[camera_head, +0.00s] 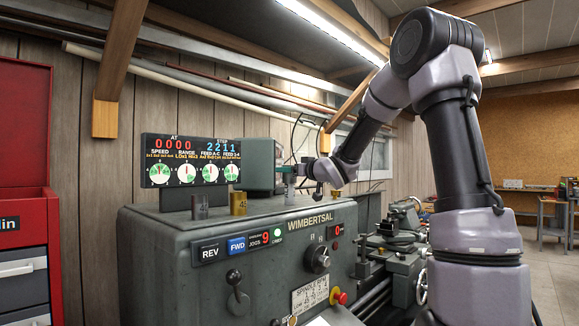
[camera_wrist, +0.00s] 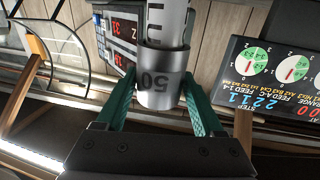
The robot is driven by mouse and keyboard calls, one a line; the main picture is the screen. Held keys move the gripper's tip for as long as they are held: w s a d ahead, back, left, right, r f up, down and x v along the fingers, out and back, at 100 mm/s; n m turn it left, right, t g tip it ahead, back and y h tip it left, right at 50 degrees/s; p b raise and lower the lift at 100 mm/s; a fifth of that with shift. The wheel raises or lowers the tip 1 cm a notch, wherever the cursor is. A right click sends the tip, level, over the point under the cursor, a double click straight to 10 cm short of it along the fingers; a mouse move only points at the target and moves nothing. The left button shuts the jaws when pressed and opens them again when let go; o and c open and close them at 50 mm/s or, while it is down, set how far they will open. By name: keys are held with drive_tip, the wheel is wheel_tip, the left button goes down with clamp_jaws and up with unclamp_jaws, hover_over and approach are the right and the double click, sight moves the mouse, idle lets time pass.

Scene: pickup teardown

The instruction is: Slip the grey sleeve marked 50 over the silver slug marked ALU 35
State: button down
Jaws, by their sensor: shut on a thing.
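My gripper (camera_wrist: 160,84) is shut on the grey sleeve (camera_wrist: 157,64), with one teal finger on each side. The sleeve's "50" reads upside down in the wrist view. A lighter silver cylinder (camera_wrist: 165,22) lines up with the sleeve and runs out of the top of that view. The sleeve seems to sit around it, but how far cannot be told. Dark marks on the cylinder are cut off, so I cannot read ALU 35. In the head view my gripper (camera_head: 284,170) is above the right part of the machine top; the sleeve is too small to make out there.
A silver cylinder (camera_head: 199,206) and a brass cylinder marked 45 (camera_head: 238,203) stand on the lathe headstock (camera_head: 180,228) to the left. The display box (camera_head: 190,160) rises behind them. A red tool cabinet (camera_head: 28,240) stands at far left.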

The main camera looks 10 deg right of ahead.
sight(293, 191)
drive_tip(key=shift+f, duration=3.45)
unclamp_jaws()
drive_tip(key=shift+f, duration=0.1)
drive_tip(key=v, duration=1.1)
